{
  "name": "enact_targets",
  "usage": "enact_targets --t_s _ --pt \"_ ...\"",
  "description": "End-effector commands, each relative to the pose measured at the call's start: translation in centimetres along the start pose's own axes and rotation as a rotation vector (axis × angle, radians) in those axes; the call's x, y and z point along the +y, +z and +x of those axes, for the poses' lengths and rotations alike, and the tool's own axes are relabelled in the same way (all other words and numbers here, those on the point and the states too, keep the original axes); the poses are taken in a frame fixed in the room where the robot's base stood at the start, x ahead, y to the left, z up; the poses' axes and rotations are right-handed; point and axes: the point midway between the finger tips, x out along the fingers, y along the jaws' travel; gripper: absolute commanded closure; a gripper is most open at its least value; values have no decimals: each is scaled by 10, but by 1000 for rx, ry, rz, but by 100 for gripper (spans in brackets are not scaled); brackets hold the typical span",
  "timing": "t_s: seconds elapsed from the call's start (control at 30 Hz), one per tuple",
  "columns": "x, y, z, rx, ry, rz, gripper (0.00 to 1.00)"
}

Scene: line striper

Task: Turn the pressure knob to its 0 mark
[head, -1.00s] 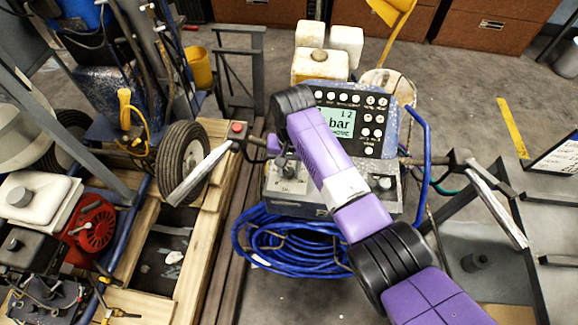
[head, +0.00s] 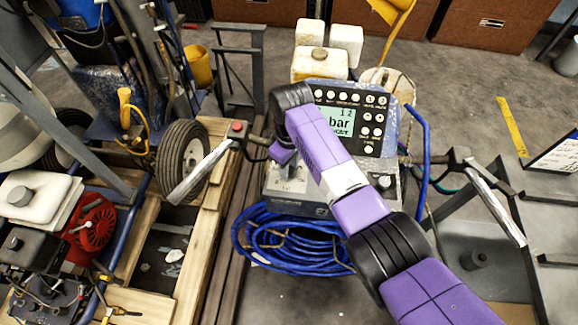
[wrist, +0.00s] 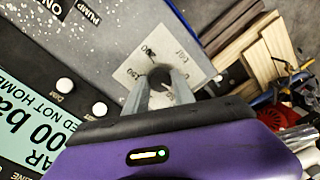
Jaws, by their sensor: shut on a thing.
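The pressure knob (wrist: 160,77) is a small dark round knob on a pale dial plate (wrist: 195,50) with printed figures and marks, in the wrist view. My gripper (wrist: 160,84) has its two grey fingers on either side of the knob, shut on it. The fingers hide part of the knob and dial. I cannot tell which mark the knob points to. In the head view, the pale dial plate (head: 287,187) is at the left of the machine's front, below my gripper. The knob itself is hidden there by my gripper.
The control panel (head: 376,103) with a green display and several white buttons lies just beyond my arm. Handlebars with a red button (head: 237,127) flank the machine. A blue hose coil (head: 290,245) hangs below.

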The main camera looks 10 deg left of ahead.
Motion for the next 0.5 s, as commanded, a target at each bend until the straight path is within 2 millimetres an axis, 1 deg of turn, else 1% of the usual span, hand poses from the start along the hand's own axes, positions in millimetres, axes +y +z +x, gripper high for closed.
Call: enact_targets --t_s 0.2,0.5 --pt "0 0 0 -6 0 -197 100" --pt "1 0 0 -12 0 -412 100"
